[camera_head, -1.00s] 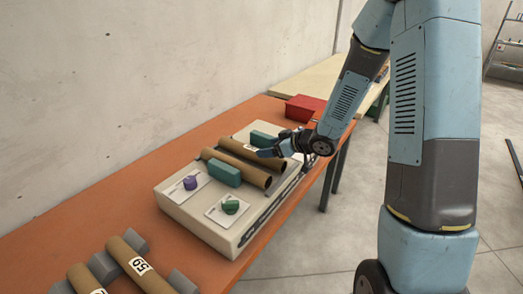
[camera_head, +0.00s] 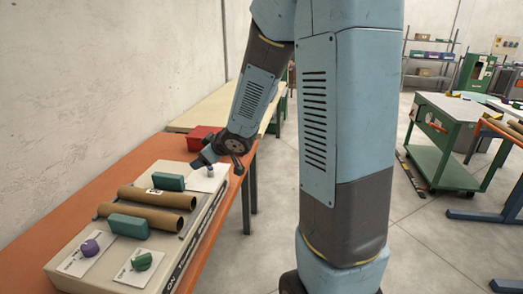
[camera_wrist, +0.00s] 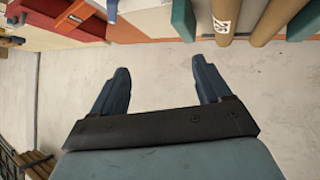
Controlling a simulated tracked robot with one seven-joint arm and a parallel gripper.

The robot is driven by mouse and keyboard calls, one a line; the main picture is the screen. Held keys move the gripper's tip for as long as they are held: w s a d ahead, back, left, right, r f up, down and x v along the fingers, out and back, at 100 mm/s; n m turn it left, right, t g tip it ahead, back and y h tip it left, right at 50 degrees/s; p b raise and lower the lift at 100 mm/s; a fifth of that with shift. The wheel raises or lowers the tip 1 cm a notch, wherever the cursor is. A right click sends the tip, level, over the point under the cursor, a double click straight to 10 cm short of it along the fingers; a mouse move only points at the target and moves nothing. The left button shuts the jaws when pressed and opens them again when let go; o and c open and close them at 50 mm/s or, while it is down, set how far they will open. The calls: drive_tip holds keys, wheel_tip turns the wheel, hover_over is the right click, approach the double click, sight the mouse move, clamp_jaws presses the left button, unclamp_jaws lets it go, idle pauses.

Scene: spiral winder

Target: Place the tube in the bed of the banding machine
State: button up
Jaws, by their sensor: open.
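A beige machine (camera_head: 190,258), which I take for the banding machine, lies on the orange table. Two brown cardboard tubes lie side by side across its top, between two teal blocks: the back tube (camera_head: 168,199) and the front tube (camera_head: 165,218). In the wrist view a labelled tube (camera_wrist: 225,20) and a plain tube (camera_wrist: 274,20) show at the top edge. My gripper (camera_head: 203,160) is over the far end of the machine, apart from the tubes. In the wrist view my gripper (camera_wrist: 160,70) is open with nothing between its fingers.
The machine has a purple knob (camera_head: 90,247), a green knob (camera_head: 142,261) and a small grey knob (camera_head: 210,171) near my gripper. A red bin (camera_head: 200,138) stands behind. A green cart (camera_head: 450,130) and shelves stand at the right.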

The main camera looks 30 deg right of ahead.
drive_tip(key=s+d+r+m+h, duration=0.55)
drive_tip(key=s+d+r, duration=0.25)
drive_tip(key=s+r, duration=0.3)
drive_tip(key=s+a+r+m+g, duration=0.1)
drive_tip(key=s+g, duration=0.1)
drive_tip(key=s, duration=0.7)
drive_tip(key=s+a+r+m+g+y, duration=0.1)
drive_tip(key=s+r+g, duration=0.1)
drive_tip(key=s, duration=0.6)
drive_tip(key=shift+s+r+m, duration=0.2)
drive_tip(key=shift+s+m, duration=0.15)
drive_tip(key=shift+s, duration=0.05)
drive_tip(key=shift+c, duration=0.3)
